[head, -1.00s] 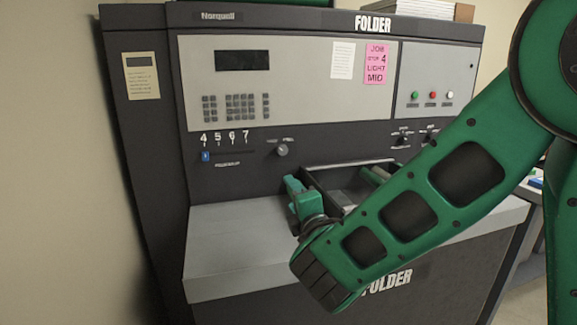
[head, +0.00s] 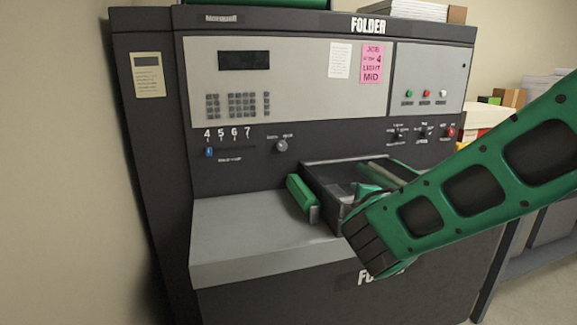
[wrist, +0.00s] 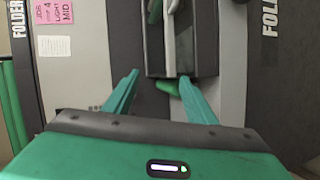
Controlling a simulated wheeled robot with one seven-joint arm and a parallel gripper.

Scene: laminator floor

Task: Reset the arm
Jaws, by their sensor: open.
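My green arm reaches in from the right in the head view, in front of the folder (head: 240,235). In the wrist view my gripper (wrist: 160,85) shows two green fingers set well apart, with nothing between them that I can see held. The fingers point toward the folder's dark open tray (wrist: 205,50). A green handle-like part (head: 302,197) stands at the tray's left side, apart from my gripper. Whether the gripper touches the tray cannot be told.
The folder's panel carries a blue slider (head: 208,152), a knob (head: 281,146) and a pink job note (head: 373,62). A wall stands close on the left. Boxes (head: 508,97) and a side table are at the right. The grey ledge left of the tray is clear.

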